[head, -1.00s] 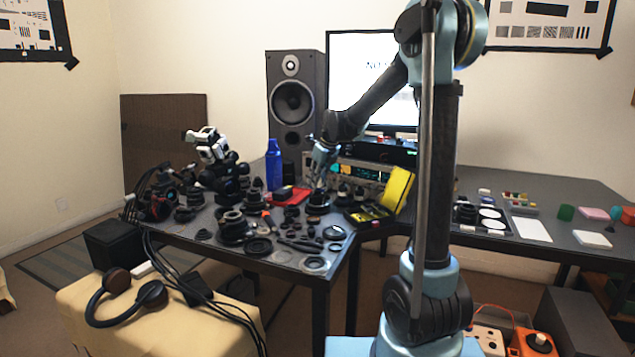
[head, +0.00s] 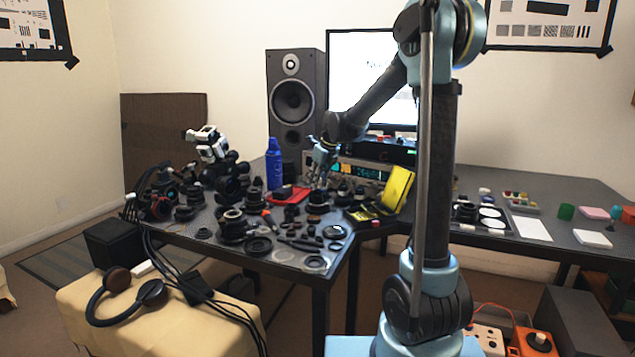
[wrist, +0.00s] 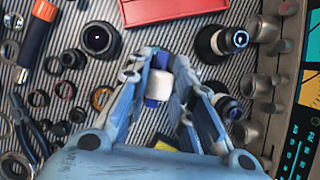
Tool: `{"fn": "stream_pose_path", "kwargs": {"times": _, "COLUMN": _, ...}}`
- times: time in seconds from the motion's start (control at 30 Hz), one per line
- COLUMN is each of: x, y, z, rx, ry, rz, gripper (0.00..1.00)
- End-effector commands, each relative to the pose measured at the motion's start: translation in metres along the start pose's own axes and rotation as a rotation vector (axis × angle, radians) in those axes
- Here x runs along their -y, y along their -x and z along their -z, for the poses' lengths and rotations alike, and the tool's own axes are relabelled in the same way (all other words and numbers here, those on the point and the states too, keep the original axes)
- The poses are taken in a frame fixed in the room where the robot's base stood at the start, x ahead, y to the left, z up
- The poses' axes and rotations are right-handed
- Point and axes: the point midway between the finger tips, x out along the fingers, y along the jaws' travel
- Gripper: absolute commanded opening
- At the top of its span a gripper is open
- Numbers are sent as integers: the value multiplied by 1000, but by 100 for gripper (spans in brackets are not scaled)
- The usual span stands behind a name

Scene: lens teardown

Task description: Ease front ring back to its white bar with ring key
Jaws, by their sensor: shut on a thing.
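In the wrist view my gripper (wrist: 160,65) is shut on a small white piece with blue ends (wrist: 159,86), seen between the two blue fingers. I take it for the ring key, but its working end is hidden. In the head view my gripper (head: 319,176) hangs over the middle of the cluttered table, just above a dark lens barrel (head: 318,202). I cannot tell whether the key touches the barrel. The front ring and its white bar cannot be made out. A dark round lens part (wrist: 99,39) lies left of the fingers in the wrist view.
A red tray (wrist: 170,8) lies beyond the fingertips. Dark cylinders (wrist: 222,42) stand close on the right, beside an instrument panel with knobs (wrist: 265,85). Loose rings (wrist: 64,90) and an orange-handled tool (wrist: 36,40) lie left. A yellow case (head: 398,188) stands open right of my gripper.

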Motion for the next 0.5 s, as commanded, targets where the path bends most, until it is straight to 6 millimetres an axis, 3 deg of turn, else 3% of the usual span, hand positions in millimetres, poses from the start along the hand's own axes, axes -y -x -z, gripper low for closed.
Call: {"fn": "stream_pose_path", "kwargs": {"times": 0.5, "x": 0, "y": -5, "z": 2, "rx": 0, "ry": 0, "rz": 0, "gripper": 0}}
